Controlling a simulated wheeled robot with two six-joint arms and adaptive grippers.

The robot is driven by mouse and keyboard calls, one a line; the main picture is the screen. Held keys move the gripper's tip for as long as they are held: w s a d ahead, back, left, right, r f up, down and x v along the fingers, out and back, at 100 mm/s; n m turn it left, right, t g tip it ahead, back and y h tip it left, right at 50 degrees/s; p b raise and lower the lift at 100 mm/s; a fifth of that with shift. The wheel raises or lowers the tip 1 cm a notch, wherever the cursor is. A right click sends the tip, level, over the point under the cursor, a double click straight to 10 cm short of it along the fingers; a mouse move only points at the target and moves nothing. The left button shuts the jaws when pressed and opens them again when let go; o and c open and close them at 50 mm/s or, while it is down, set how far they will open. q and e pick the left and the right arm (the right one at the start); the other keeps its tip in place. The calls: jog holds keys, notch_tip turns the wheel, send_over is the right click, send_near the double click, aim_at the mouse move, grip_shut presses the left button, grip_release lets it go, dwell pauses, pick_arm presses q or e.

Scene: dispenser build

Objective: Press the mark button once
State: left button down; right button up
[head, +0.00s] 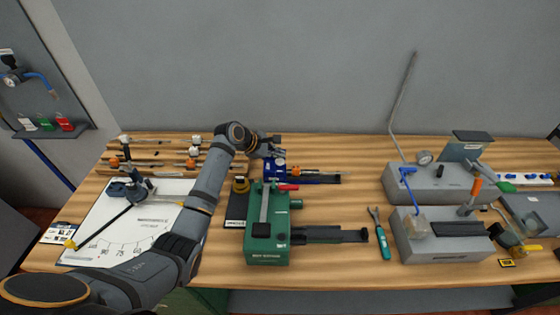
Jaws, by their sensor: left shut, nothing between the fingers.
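My left arm reaches in from the lower left, and its gripper (270,147) is shut and empty. It is just above and behind the blue device (272,169), which has a small white dial on it. I cannot tell from this view whether the fingertips touch the device. A green station (266,228) with a long grey lever and a red handle (289,187) stands in front of the blue device. I cannot make out which part is the mark button; it may be small or hidden by the gripper. My right gripper is not in view.
A white angle sheet (109,237) lies left, partly behind my arm. Wooden racks (150,150) stand behind it. A teal-handled tool (381,238) lies right of the green station. Two grey machines (436,183) stand further right.

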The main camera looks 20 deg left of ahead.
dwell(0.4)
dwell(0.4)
pick_arm(q)
jog(key=shift+f+p, duration=0.35)
jog(key=shift+f, duration=0.2)
jog(key=shift+f, duration=0.65)
dwell(0.6)
jog(key=shift+r, duration=0.1)
jog(key=shift+r+p, duration=1.1)
jog(key=shift+p, duration=0.2)
